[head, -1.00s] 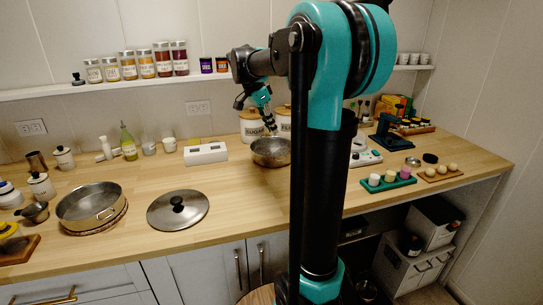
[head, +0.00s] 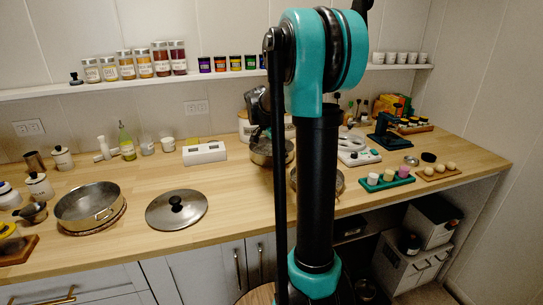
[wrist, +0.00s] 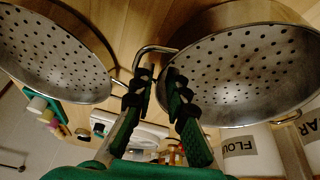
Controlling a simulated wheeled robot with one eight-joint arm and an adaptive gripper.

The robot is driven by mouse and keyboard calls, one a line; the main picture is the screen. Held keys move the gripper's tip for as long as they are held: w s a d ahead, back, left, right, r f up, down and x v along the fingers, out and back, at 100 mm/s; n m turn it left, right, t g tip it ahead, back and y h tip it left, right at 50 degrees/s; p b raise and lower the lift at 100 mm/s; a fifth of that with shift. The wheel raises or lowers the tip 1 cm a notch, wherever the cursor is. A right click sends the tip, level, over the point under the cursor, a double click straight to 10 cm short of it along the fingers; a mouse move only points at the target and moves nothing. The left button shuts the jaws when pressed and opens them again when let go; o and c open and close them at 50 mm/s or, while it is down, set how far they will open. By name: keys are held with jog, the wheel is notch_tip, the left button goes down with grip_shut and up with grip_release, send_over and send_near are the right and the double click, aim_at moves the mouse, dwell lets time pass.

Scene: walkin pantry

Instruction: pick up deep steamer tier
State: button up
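A metal steamer tier (head: 285,152) stands on the counter in front of the canisters, partly behind my arm. In the wrist view its perforated bottom (wrist: 240,65) fills the upper right. A second perforated tier (wrist: 50,55) is at the wrist view's left; in the head view it (head: 336,184) is partly hidden by my arm. Which is deeper, I cannot tell clearly. My gripper (wrist: 156,78) is open, its fingertips beside the bent wire handle (wrist: 152,48) of the right-hand tier. I cannot tell whether they touch it. In the head view the fingers are mostly hidden.
A flour canister (wrist: 245,150) stands close to the tier. A white box (head: 205,153) and a lid (head: 177,209) lie to the left, with a wide pan (head: 88,206) farther left. The front middle counter is clear.

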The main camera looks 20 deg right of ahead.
jog(key=shift+d+f, duration=0.15)
jog(key=shift+f, duration=0.15)
jog(key=shift+c, duration=0.3)
grip_shut()
jog(key=shift+r, duration=0.1)
